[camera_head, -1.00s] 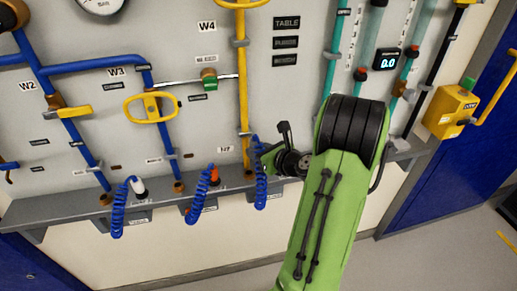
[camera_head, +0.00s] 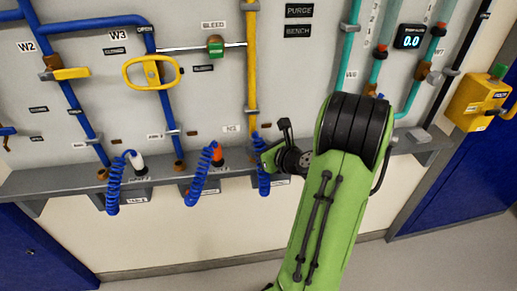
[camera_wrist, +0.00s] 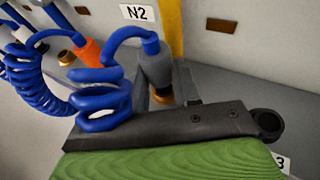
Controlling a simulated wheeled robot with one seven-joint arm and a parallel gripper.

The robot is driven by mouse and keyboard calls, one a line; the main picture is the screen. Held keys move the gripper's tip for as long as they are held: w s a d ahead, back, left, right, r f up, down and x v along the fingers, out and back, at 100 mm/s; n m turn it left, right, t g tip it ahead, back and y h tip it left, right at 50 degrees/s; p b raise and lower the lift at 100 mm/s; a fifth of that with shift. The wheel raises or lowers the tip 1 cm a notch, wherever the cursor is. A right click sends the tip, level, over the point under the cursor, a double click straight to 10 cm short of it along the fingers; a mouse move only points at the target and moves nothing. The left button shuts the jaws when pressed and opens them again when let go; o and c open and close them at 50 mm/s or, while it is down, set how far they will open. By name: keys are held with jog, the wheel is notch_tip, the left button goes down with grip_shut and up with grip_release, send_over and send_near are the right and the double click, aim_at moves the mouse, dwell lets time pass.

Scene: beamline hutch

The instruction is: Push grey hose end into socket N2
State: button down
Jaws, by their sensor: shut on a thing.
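The grey hose end (camera_wrist: 157,66), on a blue coiled hose (camera_wrist: 103,98), stands roughly upright in the wrist view. My gripper (camera_wrist: 178,98) is shut on it; a dark finger hides part of it. A brass fitting (camera_wrist: 161,98) shows just under the grey end; I cannot tell whether the end is in it or above it. The N2 label (camera_wrist: 138,13) is on the wall behind. In the head view my gripper (camera_head: 278,157) is at the shelf, right of the yellow pipe's foot, with the held blue coil (camera_head: 264,180) hanging beside it.
An orange hose end (camera_wrist: 90,52) stands left of the grey one, with an empty brass socket (camera_wrist: 66,57) near it. A white hose end (camera_head: 137,162) stands further left on the grey shelf (camera_head: 60,182). A yellow box (camera_head: 478,101) is at the right.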

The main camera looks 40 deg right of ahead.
jog(key=shift+f+b, duration=0.4)
jog(key=shift+f, duration=0.35)
dwell(0.6)
jog(key=c, duration=0.7)
grip_release()
jog(key=p+v, duration=0.2)
jog(key=v, duration=1.3)
jog(key=shift+s+r, duration=0.2)
jog(key=shift+s, duration=0.1)
